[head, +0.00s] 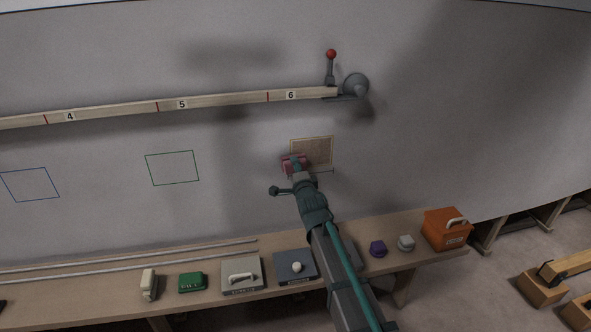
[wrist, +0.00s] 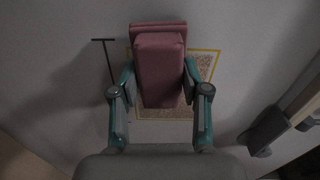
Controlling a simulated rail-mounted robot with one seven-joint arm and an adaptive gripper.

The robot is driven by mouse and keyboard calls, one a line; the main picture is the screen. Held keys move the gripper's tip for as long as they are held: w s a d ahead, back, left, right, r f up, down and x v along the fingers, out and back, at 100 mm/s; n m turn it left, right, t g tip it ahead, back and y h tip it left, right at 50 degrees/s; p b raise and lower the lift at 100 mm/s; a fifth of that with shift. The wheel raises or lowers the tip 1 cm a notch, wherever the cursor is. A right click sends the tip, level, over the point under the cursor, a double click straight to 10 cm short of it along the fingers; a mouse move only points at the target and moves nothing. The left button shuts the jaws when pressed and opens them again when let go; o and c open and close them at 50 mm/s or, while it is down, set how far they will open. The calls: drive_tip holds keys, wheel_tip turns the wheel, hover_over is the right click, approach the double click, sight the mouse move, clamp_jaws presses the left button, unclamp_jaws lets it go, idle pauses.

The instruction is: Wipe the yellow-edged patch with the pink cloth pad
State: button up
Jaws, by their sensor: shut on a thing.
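The yellow-edged patch (head: 318,150) is on the grey wall, below the right end of the numbered rail. It has a speckled brown surface. In the wrist view the patch (wrist: 204,66) shows behind the pad, which hides its middle. The pink cloth pad (head: 287,161) is at the patch's lower left in the head view. My gripper (wrist: 160,88) is shut on the pink pad (wrist: 160,70), with a finger on each side of it. The pad is in front of the patch; I cannot tell whether it touches the wall.
A numbered rail (head: 215,101) with a red-knobbed lever (head: 331,62) runs above the patch. Blue and green outlines mark the wall at left.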

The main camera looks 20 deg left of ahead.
drive_tip(key=p, duration=0.2)
drive_tip(key=shift+w+d+p, duration=0.15)
drive_tip(key=shift+w+p, duration=0.05)
drive_tip(key=shift+p, duration=0.1)
drive_tip(key=shift+w+d+f+p, duration=0.15)
drive_tip(key=shift+p, duration=1)
drive_tip(key=shift+w+d+f+p, duration=0.1)
drive_tip(key=shift+d+f+p, duration=0.1)
drive_tip(key=shift+p, duration=0.9)
drive_tip(key=shift+d+f+p, duration=0.15)
drive_tip(key=shift+p, duration=0.6)
drive_tip(key=shift+d+f+p, duration=0.1)
drive_tip(key=shift+p, duration=0.3)
drive_tip(key=shift+w+d+f+p, duration=0.5)
drive_tip(key=shift+d+f+p, duration=0.2)
drive_tip(key=shift+f+p, duration=0.25)
drive_tip(key=shift+w+d+f+p, duration=0.5)
drive_tip(key=shift+d+f+p, duration=0.2)
drive_tip(key=shift+f+p, duration=0.15)
drive_tip(key=shift+x, duration=0.95)
drive_tip(key=shift+r+p, duration=0.15)
drive_tip(key=shift+p, duration=0.15)
